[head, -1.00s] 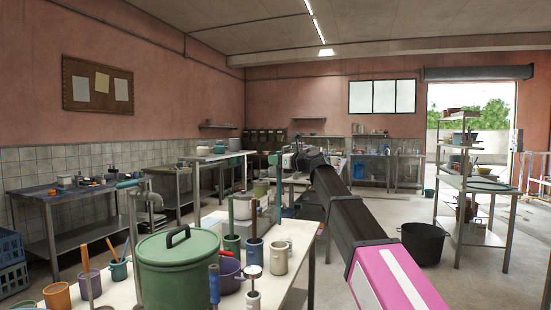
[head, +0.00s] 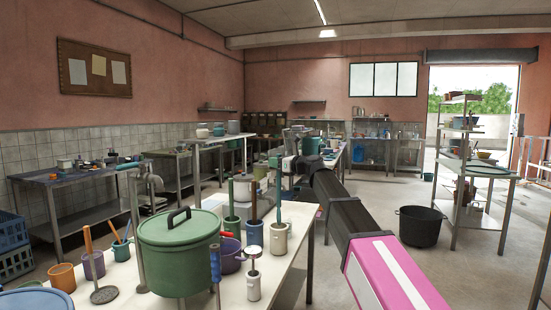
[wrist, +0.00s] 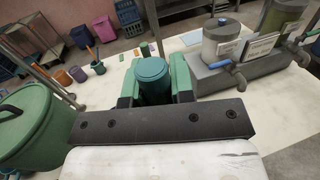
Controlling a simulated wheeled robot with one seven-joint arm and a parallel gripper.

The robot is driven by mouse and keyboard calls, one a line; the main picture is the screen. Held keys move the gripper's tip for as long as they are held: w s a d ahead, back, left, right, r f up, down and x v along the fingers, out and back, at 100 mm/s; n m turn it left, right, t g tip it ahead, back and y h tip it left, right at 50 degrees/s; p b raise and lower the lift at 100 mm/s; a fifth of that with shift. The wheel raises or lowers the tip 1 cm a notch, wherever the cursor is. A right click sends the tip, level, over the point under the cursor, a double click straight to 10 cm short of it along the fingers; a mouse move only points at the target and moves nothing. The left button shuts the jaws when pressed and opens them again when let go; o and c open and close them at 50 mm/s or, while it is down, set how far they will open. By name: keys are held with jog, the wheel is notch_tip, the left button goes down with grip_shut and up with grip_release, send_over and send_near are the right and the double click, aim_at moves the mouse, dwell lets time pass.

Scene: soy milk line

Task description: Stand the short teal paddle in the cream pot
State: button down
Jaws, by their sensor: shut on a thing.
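My gripper (wrist: 155,82) is shut on the teal paddle (wrist: 152,75). In the wrist view its thick round teal end shows between the two green fingers. In the head view my gripper (head: 292,163) is at the end of the dark arm, above the right part of the white table. A dark teal-blue shaft (head: 279,200), apparently the held paddle, hangs upright below it. The cream pot (head: 278,241) stands under this shaft. The shaft's lower end is at the pot's mouth; I cannot tell whether it is inside. The wrist view does not show the pot.
A large green lidded pot (head: 178,255) stands left on the white table (head: 122,278).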

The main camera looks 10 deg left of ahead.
notch_tip(320, 180, down, 10)
jog(key=shift+r, duration=0.25)
dwell(0.7)
jog(key=shift+f, duration=1)
dwell(0.5)
jog(key=c, duration=0.9)
grip_release()
jog(key=v, duration=1)
jog(key=shift+s+d, duration=0.2)
jog(key=shift+d, duration=0.15)
